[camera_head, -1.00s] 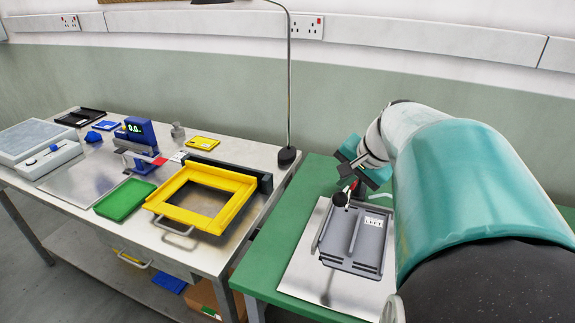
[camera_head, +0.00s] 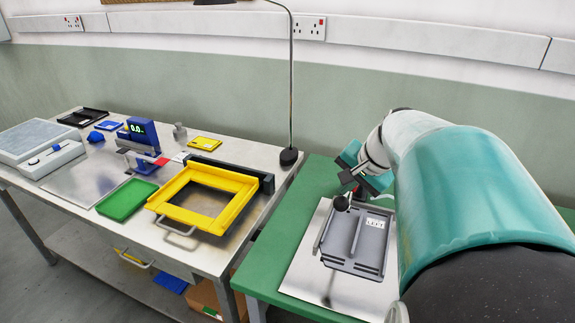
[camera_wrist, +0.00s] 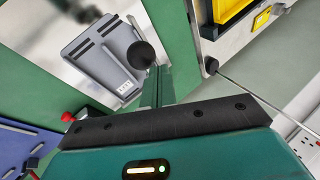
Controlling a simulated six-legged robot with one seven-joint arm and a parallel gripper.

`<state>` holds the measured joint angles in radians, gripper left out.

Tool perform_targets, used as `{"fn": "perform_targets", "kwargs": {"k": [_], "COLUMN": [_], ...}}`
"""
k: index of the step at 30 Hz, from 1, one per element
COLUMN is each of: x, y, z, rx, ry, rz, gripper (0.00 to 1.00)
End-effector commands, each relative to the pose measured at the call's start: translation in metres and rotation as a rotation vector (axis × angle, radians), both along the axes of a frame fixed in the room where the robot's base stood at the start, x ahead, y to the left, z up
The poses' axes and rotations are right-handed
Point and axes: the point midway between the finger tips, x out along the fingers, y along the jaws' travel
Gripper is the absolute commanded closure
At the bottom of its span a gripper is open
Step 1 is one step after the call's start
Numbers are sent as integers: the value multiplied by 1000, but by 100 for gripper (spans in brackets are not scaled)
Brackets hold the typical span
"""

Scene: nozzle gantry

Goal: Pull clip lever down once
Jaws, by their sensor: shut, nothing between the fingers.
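The clip lever shows as a black ball knob (camera_head: 341,203) at the upper left of a grey slotted fixture plate (camera_head: 338,262) on the right-hand table. In the wrist view the knob (camera_wrist: 140,54) stands over the plate's edge, near a white label. My gripper (camera_head: 353,184) is shut and empty, just above and behind the knob in the head view. In the wrist view its narrow closed fingers (camera_wrist: 160,86) point toward the knob. Whether they touch it, I cannot tell. The lever's shaft is mostly hidden.
The plate sits on a pale sheet (camera_head: 300,268) on a green table (camera_head: 262,270). A steel bench to the left carries a yellow frame (camera_head: 170,212), a green tray (camera_head: 126,200) and a lamp stand (camera_head: 290,155). A red knob (camera_wrist: 67,117) shows in the wrist view.

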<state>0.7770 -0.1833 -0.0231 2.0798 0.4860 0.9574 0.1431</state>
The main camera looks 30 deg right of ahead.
Motion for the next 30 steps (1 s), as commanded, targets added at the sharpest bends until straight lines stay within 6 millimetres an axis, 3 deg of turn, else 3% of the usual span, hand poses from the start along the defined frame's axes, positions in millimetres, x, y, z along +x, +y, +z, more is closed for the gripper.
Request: {"fn": "perform_targets", "kwargs": {"k": [30], "x": [-3], "y": [3], "z": [-11], "rx": [0], "ry": [1], "rz": [0], "gripper": [100]}}
